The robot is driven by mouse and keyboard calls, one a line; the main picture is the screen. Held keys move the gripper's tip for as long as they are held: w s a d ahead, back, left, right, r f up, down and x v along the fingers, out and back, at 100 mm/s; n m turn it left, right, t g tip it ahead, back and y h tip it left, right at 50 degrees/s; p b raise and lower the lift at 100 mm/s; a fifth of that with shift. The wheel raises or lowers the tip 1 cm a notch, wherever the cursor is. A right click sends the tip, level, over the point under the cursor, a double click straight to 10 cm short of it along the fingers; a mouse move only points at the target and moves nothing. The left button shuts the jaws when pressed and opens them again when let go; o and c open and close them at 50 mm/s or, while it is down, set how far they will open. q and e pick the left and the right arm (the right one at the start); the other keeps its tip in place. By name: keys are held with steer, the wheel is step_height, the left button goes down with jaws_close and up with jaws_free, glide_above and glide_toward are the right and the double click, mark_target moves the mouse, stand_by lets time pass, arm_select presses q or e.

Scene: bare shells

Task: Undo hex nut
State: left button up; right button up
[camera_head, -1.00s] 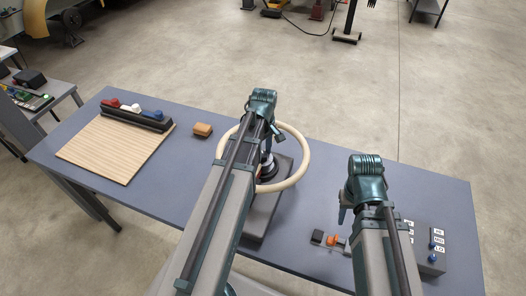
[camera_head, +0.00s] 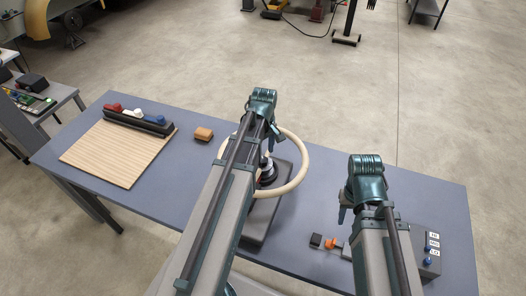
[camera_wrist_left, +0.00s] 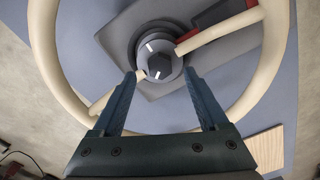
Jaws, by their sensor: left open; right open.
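A dark hex nut (camera_wrist_left: 158,66) sits at the middle of the round grey hub of a cream ring-shaped wheel (camera_wrist_left: 275,60). White marks show on the hub beside the nut. In the left wrist view my left gripper (camera_wrist_left: 159,76) is open, its fingers pointing towards the hub with the nut between their tips in the picture; I cannot tell how near they are. In the head view the wheel (camera_head: 298,171) is partly behind my left arm, and my left gripper (camera_head: 272,132) is over it. My right gripper (camera_head: 342,214) is open and apart from the wheel, at the right.
The blue-grey table (camera_head: 390,175) also holds a wooden board (camera_head: 115,154), a dark rack with coloured pieces (camera_head: 138,119), an orange-brown block (camera_head: 203,134) and a labelled switch box (camera_head: 432,262). An orange knob (camera_head: 333,243) is near my right arm. The table's back right is clear.

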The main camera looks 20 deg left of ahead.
mark_target(264, 159)
arm_select(q)
step_height(264, 159, up, 11)
steer(key=p, duration=0.9)
steer(key=shift+p, duration=0.4)
arm_select(e)
step_height(264, 159, up, 11)
arm_select(q)
steer(key=shift+w+f, duration=0.1)
steer(key=shift+f, duration=0.05)
arm_select(e)
steer(key=shift+f, duration=0.15)
